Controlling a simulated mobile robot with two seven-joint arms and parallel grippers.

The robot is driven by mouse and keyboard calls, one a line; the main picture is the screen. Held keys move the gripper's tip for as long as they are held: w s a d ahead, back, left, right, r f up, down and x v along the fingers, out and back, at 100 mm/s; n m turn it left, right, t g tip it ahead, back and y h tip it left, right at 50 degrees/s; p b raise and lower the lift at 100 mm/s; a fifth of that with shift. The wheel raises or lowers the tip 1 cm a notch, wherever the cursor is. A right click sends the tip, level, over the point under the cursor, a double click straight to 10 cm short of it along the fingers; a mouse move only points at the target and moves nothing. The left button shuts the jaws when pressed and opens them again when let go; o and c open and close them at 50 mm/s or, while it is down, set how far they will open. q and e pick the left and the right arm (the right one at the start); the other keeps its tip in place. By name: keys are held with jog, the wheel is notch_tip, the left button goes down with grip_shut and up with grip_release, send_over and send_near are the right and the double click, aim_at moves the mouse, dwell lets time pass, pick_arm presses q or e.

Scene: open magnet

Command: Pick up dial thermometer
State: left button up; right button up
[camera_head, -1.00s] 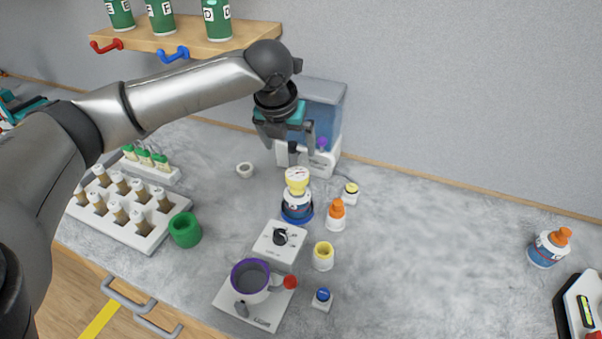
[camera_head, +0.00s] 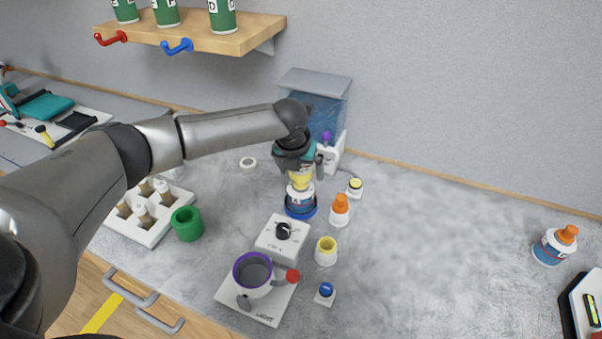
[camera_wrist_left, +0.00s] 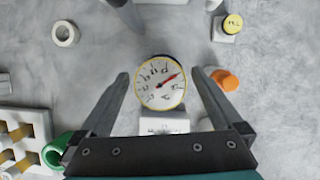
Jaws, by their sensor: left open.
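The dial thermometer (camera_head: 299,184) has a yellow body and stands upright on a white and blue holder (camera_head: 300,210) near the middle of the bench. In the left wrist view its round white dial (camera_wrist_left: 160,84) with a red needle faces up at the camera. My left gripper (camera_head: 303,174) is directly above it and partly hides its top. The gripper is open, with one finger on each side of the dial and visible gaps to both. My right gripper is not in view.
An orange-capped bottle (camera_head: 339,210) and a small yellow-topped piece (camera_head: 354,187) stand close on the right. A white box with a black knob (camera_head: 282,239) is in front. A blue-tinted tank (camera_head: 315,95) stands behind. The bench at right is mostly clear.

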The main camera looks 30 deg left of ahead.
pick_arm(q)
jog(key=shift+w, duration=0.1)
grip_shut()
dwell(0.8)
